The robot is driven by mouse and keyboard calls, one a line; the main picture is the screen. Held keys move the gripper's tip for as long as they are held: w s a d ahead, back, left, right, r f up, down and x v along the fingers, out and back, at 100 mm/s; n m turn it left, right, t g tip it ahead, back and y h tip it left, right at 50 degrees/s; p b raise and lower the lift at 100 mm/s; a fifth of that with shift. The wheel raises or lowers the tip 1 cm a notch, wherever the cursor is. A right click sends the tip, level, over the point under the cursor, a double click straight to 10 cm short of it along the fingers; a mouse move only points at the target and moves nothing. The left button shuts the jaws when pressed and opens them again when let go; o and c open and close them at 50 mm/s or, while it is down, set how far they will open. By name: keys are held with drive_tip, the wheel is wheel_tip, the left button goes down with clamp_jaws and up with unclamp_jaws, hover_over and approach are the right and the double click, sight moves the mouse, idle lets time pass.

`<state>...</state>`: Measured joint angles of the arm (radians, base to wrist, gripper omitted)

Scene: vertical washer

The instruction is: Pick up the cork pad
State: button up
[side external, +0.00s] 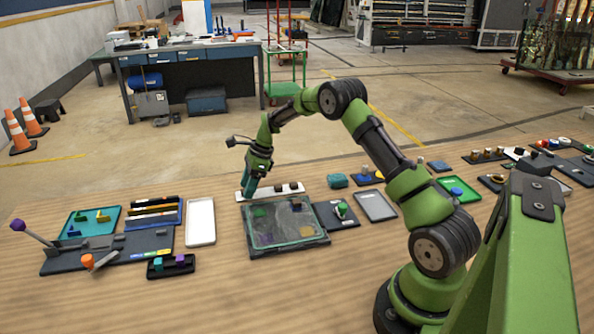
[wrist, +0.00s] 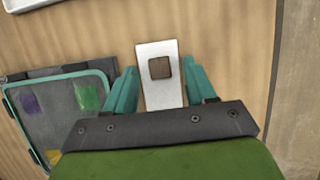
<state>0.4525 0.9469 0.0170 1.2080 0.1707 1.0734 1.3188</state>
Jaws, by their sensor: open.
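A small brown square, which looks like the cork pad (wrist: 160,67), sits on a white plate (wrist: 158,97) in the wrist view. My gripper (wrist: 161,70) is open and empty, with one teal finger on each side of the plate and the brown square between them. In the side view my gripper (side external: 249,193) points down over the left end of the white plate (side external: 266,193). The fingers hide the brown square there. I cannot tell how high the fingertips are above the plate.
A white tray (side external: 201,222) is to the left. A teal block (side external: 337,181) is to the right.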

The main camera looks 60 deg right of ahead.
drive_tip(key=shift+f, duration=0.1)
clamp_jaws()
idle(0.7)
